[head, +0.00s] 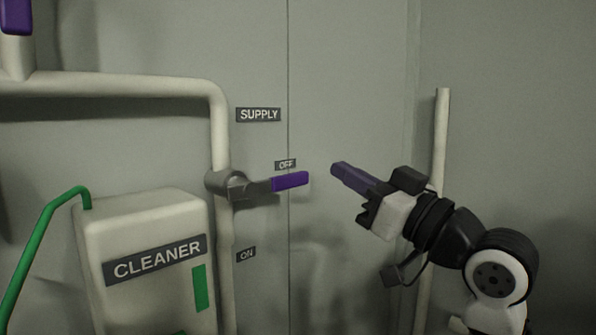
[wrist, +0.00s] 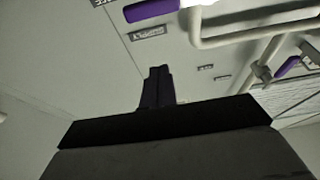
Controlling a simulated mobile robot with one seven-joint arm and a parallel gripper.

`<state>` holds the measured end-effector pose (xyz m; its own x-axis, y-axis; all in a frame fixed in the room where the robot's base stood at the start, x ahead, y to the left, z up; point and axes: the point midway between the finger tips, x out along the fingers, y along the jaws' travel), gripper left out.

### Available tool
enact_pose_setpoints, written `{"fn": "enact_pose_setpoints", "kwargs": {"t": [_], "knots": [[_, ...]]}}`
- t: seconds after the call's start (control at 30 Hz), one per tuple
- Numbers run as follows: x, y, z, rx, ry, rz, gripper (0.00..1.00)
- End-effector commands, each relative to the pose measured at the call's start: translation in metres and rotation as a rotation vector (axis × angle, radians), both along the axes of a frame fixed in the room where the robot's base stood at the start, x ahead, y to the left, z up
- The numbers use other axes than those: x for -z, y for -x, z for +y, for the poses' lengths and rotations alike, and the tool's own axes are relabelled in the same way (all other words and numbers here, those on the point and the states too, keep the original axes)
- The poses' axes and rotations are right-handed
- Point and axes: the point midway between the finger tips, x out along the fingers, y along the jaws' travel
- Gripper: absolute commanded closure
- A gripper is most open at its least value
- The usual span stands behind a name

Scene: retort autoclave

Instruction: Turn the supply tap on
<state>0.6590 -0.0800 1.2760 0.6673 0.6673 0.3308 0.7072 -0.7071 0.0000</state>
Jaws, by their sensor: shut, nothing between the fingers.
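The supply tap (head: 232,184) is a grey valve on a pale vertical pipe in the head view. Its purple-tipped lever (head: 290,181) sticks out to the right, roughly level, just under the OFF label (head: 285,164). The ON label (head: 245,254) is lower, beside the pipe. My gripper (head: 337,169) is right of the lever tip and slightly higher in the picture, with a visible gap. Its fingers are shut and empty, pointing left. In the wrist view the closed fingers (wrist: 158,75) point up the picture, with a purple lever (wrist: 152,9) beyond them at the top edge.
A SUPPLY sign (head: 258,115) is above the tap. A CLEANER container (head: 150,240) with a green hose (head: 42,225) stands at lower left. Another purple handle (head: 16,15) is at upper left. A vertical pipe (head: 440,130) runs behind my arm.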

Motion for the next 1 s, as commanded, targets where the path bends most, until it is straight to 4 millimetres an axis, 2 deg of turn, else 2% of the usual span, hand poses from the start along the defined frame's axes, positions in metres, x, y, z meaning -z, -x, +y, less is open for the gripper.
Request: {"fn": "enact_pose_setpoints", "kwargs": {"t": [0.27, 0.67, 0.8, 1.0], "knots": [[-0.007, -0.011, 0.012, -0.002, 0.001, 0.002, 1.00], [-0.037, -0.066, 0.067, -0.003, 0.001, 0.001, 1.00], [-0.014, -0.068, 0.067, 0.001, -0.001, 0.003, 1.00], [0.003, -0.067, 0.067, 0.001, -0.001, 0.001, 1.00]]}}
